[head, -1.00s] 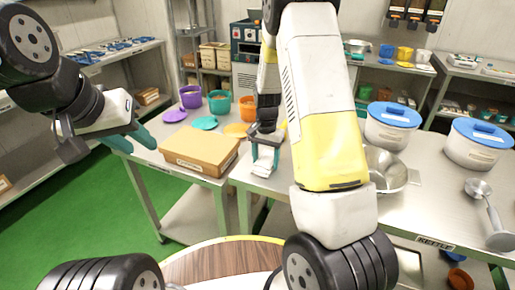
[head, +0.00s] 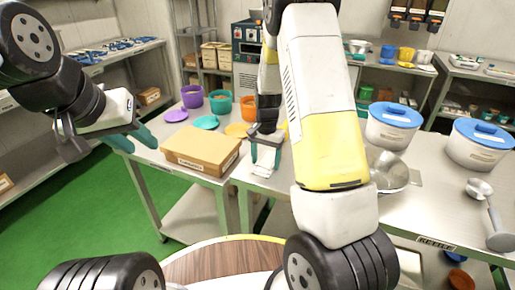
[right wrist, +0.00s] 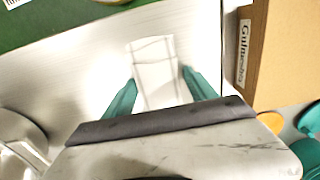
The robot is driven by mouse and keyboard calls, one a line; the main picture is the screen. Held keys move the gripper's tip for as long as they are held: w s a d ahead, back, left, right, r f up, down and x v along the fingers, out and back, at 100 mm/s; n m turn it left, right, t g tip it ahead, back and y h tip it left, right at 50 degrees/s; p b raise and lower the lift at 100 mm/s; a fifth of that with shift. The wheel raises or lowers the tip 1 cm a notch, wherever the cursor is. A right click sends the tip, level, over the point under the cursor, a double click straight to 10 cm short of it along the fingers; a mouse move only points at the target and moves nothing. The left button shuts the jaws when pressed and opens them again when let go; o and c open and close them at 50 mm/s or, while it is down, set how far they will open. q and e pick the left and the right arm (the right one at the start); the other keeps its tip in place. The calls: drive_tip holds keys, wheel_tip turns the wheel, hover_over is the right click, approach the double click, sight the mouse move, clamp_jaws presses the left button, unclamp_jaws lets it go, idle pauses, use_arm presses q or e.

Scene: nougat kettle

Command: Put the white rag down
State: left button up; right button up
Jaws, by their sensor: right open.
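The white rag (right wrist: 155,70) lies on the steel table between my right gripper's teal fingers in the right wrist view. It also shows as a small pale patch in the head view (head: 265,157). My right gripper (right wrist: 160,88) is open, with a finger on each side of the rag and a visible gap to it. In the head view, my right gripper (head: 266,164) points down near the table's front edge. My left gripper (head: 140,148) hangs at the left, away from the rag; its finger gap is unclear.
A cardboard box (head: 200,150) stands just left of my right gripper. Purple, teal and orange tubs (head: 220,101) stand behind it. Right of my arm are a metal bowl (head: 388,172), lidded white pots (head: 392,126) and a ladle (head: 487,210).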

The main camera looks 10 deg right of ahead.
sight(267, 161)
drive_tip(key=shift+s+d+f, duration=0.35)
wheel_tip(267, 161, up, 12)
drive_tip(key=s+a+r+n+t+y, duration=0.1)
drive_tip(key=s+r+n+t+y, duration=0.15)
drive_tip(key=s+r, duration=0.8)
drive_tip(key=s+a+r+n+t, duration=0.1)
drive_tip(key=s+r+n+t, duration=0.2)
drive_tip(key=s, duration=1)
wheel_tip(267, 161, up, 3)
drive_tip(key=shift+a+r+n+t, duration=0.2)
drive_tip(key=shift+n+t, duration=0.15)
drive_tip(key=shift+n, duration=0.6)
drive_tip(key=shift+o, duration=0.5)
